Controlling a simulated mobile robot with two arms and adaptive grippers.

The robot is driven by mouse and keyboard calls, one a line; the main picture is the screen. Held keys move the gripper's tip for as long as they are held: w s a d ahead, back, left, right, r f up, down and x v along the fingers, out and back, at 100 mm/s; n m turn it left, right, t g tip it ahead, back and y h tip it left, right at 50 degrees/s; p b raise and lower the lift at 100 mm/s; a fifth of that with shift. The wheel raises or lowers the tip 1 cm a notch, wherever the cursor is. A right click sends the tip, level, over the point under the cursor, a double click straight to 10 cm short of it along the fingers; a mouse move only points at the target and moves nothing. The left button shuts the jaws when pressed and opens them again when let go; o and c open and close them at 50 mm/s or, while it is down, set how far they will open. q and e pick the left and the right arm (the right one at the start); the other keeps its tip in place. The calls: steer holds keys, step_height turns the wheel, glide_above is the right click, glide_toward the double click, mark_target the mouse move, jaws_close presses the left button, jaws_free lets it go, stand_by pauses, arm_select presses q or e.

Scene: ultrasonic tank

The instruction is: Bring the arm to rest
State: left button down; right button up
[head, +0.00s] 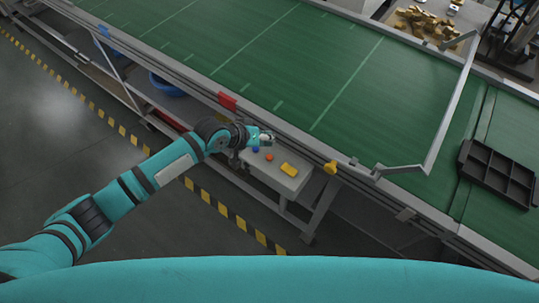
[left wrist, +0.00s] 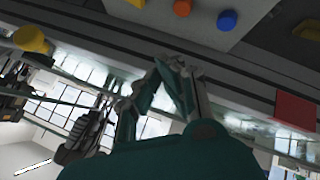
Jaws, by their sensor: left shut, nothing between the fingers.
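My left arm comes in from the left in the head view, stretched out toward the conveyor's near edge. Its gripper (head: 267,138) is over the far left end of a small grey control panel (head: 278,177). In the left wrist view the gripper (left wrist: 180,68) has its fingers closed together with nothing between them. The panel's blue button (left wrist: 227,20), red button (left wrist: 182,8) and a yellow piece show at the top of that view. I cannot tell whether the fingers touch anything. My right gripper is in neither view.
The green conveyor (head: 260,60) with its metal side rail runs across the scene. A black compartment tray (head: 497,174) stands at the right. A yellow knob (head: 331,167) and a red plate (head: 228,101) are on the near rail. The floor at the left, beyond the striped line, is clear.

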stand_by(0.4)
arm_select(q)
steer(key=s+r+m, duration=0.1)
steer(key=s+m, duration=0.1)
steer(key=s, duration=1)
steer(key=s+a+r+n+g+y, duration=0.2)
steer(key=s+a+y, duration=0.5)
steer(key=s+a, duration=1.1)
step_height(320, 180, down, 33)
steer(key=a+g+b, duration=0.1)
steer(key=a+b, duration=0.1)
steer(key=b, duration=0.5)
steer(key=s+a+f+b, duration=0.1)
steer(key=s+f+b, duration=0.1)
steer(key=s+f, duration=0.6)
steer(key=s+a+f+g+b, duration=0.1)
steer(key=s+a+f+b, duration=0.1)
steer(key=s+f, duration=0.6)
step_height(320, 180, down, 6)
steer(key=shift+r+m+b, duration=0.25)
steer(key=shift+m+b, duration=0.05)
steer(key=shift+b, duration=0.4)
